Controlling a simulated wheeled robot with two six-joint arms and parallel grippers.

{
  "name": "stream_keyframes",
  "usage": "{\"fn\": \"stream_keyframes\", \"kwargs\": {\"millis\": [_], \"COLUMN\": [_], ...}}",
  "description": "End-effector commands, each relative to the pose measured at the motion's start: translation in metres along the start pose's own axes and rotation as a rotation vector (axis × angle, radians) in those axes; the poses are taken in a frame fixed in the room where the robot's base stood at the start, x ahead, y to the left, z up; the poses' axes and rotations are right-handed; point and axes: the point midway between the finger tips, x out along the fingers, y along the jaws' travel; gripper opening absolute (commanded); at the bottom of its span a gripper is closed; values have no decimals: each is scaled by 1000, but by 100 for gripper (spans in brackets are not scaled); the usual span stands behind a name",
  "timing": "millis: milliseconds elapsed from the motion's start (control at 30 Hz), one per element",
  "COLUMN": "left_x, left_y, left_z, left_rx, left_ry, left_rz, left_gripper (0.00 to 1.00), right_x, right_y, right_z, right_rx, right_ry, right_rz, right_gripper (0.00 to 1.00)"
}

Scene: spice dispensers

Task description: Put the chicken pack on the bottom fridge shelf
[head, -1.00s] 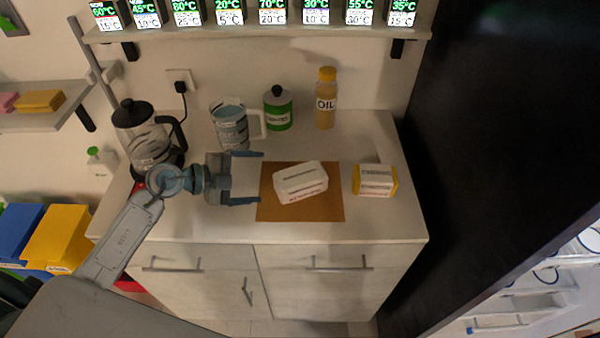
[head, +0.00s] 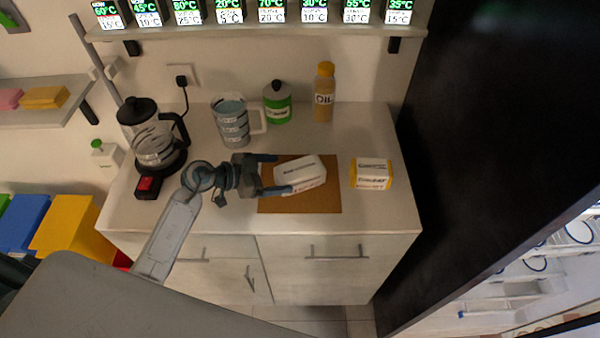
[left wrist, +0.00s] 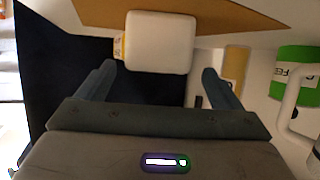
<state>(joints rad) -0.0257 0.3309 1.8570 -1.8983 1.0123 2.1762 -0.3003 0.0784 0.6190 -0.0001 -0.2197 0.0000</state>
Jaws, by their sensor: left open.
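A white pack (head: 302,173) with red print at its lower edge lies on a brown board (head: 318,202) on the counter. Its label is too small to read for certain. A yellow-and-white pack (head: 371,174) stands to the right of the board. My left gripper (head: 277,174) is open, with its fingertips at the left end of the white pack. In the left wrist view the white pack (left wrist: 160,42) sits just ahead of and between the open fingers (left wrist: 158,70). White fridge shelves (head: 530,287) show at the lower right. My right gripper is not in view.
A kettle (head: 153,140), a measuring jug (head: 231,122), a green jar (head: 278,104) and an oil bottle (head: 324,92) stand behind on the counter (head: 385,210). A tall dark panel (head: 470,150) rises between the counter and the shelves.

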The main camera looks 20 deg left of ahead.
Motion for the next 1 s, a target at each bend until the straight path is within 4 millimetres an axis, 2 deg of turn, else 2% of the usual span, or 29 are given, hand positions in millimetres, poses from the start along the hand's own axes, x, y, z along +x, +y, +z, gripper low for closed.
{"fn": "stream_keyframes", "kwargs": {"millis": [233, 533, 833, 867, 1000], "left_x": [14, 52, 57, 57, 57], "left_y": [1, 3, 3, 3, 3], "left_z": [-3, -6, -4, -4, -4], "left_rx": [-1, -1, 3, 3, 3], "left_ry": [1, 1, -1, -1, -1], "left_rz": [1, 1, 0, 0, 0], "left_gripper": [87, 87, 87, 85, 58], "right_x": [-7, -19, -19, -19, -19], "right_y": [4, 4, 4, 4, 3], "right_z": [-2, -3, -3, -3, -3], "right_rx": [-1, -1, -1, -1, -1], "right_ry": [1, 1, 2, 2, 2], "right_rz": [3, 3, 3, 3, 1], "right_gripper": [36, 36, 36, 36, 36]}}
